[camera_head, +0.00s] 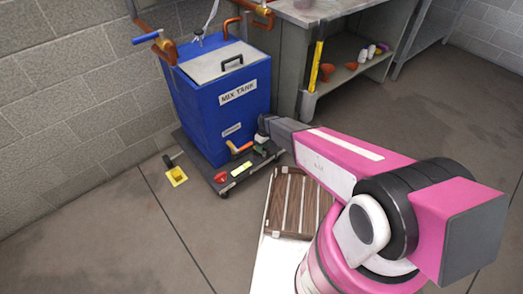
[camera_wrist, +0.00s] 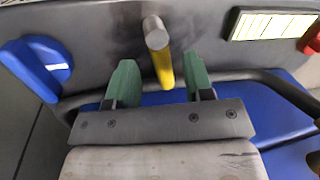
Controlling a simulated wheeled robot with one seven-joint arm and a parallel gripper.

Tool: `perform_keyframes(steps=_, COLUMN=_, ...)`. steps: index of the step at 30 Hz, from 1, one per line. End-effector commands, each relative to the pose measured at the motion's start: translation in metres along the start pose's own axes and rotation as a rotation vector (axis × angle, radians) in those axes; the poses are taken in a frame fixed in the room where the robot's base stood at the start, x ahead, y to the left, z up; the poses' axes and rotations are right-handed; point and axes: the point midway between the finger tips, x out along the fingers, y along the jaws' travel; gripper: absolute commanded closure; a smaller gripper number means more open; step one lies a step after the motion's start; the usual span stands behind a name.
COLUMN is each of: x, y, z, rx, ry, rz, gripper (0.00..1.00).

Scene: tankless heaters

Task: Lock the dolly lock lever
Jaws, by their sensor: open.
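The dolly (camera_head: 233,187) is a dark low platform under the blue mix tank (camera_head: 205,120). In the wrist view, a short rod (camera_wrist: 155,35) with a grey round end and a yellow lower part stands out from the dark surface. It looks like the lock lever, though I cannot be sure. My gripper (camera_wrist: 159,68) is open, with one green finger on each side of the yellow part and visible gaps. In the head view my gripper (camera_head: 263,145) is low over the dolly's right side, where my wrist hides part of it.
A red knob (camera_head: 220,177) and a yellowish label (camera_head: 241,169) are on the dolly's front. An orange-handled fitting (camera_head: 238,148) is on the tank. A wooden slatted piece (camera_head: 294,203) is close to my arm.

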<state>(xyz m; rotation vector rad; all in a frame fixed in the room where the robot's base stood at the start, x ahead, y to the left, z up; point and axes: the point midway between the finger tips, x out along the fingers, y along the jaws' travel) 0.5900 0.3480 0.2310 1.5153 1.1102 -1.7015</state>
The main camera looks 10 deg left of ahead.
Motion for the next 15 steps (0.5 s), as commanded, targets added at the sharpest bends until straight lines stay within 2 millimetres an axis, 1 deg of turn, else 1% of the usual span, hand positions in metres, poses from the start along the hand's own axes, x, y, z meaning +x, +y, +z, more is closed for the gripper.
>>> perform_keyframes(steps=1, x=0.008, y=0.001, z=-0.001, rx=0.000, ry=-0.001, rz=-0.001, gripper=0.53)
perform_keyframes(steps=6, x=0.020, y=0.000, z=0.000, rx=0.001, ry=-0.001, rz=-0.001, gripper=0.53)
perform_keyframes(steps=15, x=0.022, y=0.000, z=0.000, rx=0.001, ry=0.000, rz=0.000, gripper=0.53)
